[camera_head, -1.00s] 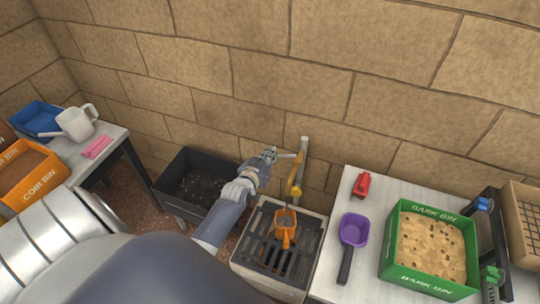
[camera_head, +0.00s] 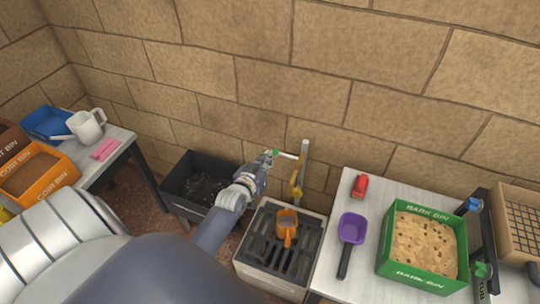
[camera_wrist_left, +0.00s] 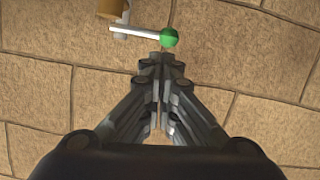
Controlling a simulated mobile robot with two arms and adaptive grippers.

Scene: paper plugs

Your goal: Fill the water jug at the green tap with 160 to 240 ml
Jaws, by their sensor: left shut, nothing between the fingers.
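The tap stands against the wall as a pale post (camera_head: 304,160) with a brass-coloured spout (camera_head: 296,180). Its white lever ends in a green ball (camera_head: 275,153). My left gripper (camera_head: 268,160) is shut and empty, close beside the green ball. In the left wrist view the shut fingertips (camera_wrist_left: 167,60) are just below the green ball (camera_wrist_left: 168,37); contact cannot be told. My right gripper is not in view.
A dark bin of soil (camera_head: 200,172) is left of the grate. The table on the right (camera_head: 385,185) holds a purple scoop (camera_head: 351,229), a red object (camera_head: 360,185) and a green bark bin (camera_head: 440,278). A white spouted can (camera_head: 86,127) stands at the left.

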